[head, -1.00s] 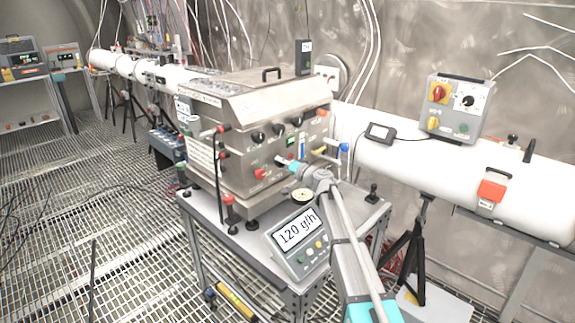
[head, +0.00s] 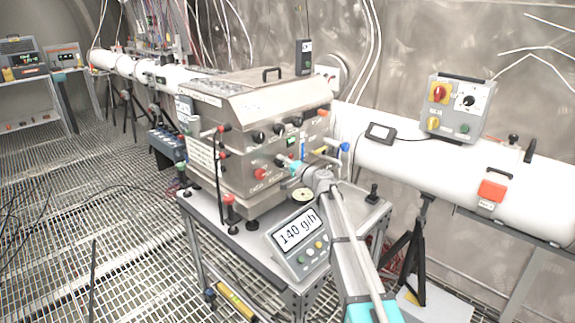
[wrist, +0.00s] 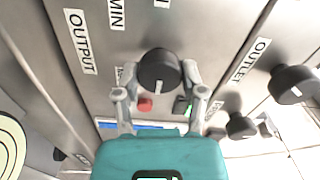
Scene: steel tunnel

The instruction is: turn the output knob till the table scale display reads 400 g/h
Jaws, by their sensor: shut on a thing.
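The output knob (wrist: 158,70) is a round black knob with a light pointer line, close to the label "OUTPUT" (wrist: 80,40) on the steel machine's front panel. My gripper (wrist: 160,72) has its two grey fingers on either side of this knob and is shut on it. In the head view my gripper (head: 288,165) reaches the lower right of the machine's front (head: 240,165), and it hides the knob there. The table scale display (head: 298,229) stands on the cart's front corner and reads 140 g/h.
Other black knobs (wrist: 293,84) and a small red button (wrist: 145,104) lie near my fingers. A blue-tipped handle (head: 344,147) sticks out to the right of my gripper. A white pipe (head: 400,160) runs behind the machine.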

